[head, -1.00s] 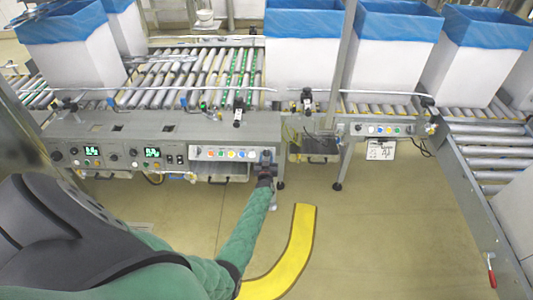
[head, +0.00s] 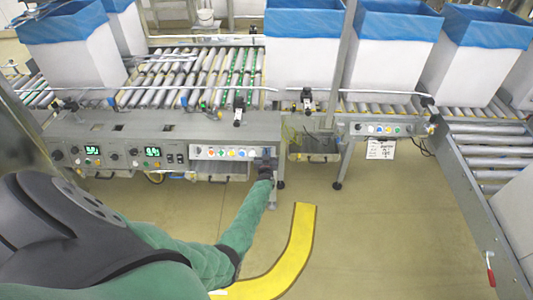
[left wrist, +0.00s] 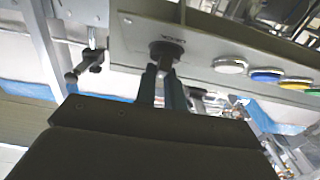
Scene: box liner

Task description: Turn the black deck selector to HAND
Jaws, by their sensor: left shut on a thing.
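The black deck selector (left wrist: 163,50) is a round dark knob on the grey panel, with a small label above it that I cannot read. In the left wrist view it sits between my left gripper's (left wrist: 164,76) fingertips, which are shut on it. Which position it points to cannot be made out. In the head view my left gripper (head: 265,165) is at the right end of the button panel (head: 200,152) and hides the selector. My right gripper does not show.
A white button (left wrist: 230,66), a blue button (left wrist: 266,76) and a yellow button (left wrist: 296,84) lie right of the selector. The roller conveyor (head: 190,75) and blue-lined white boxes (head: 305,65) stand behind. A yellow floor stripe (head: 297,240) curves below.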

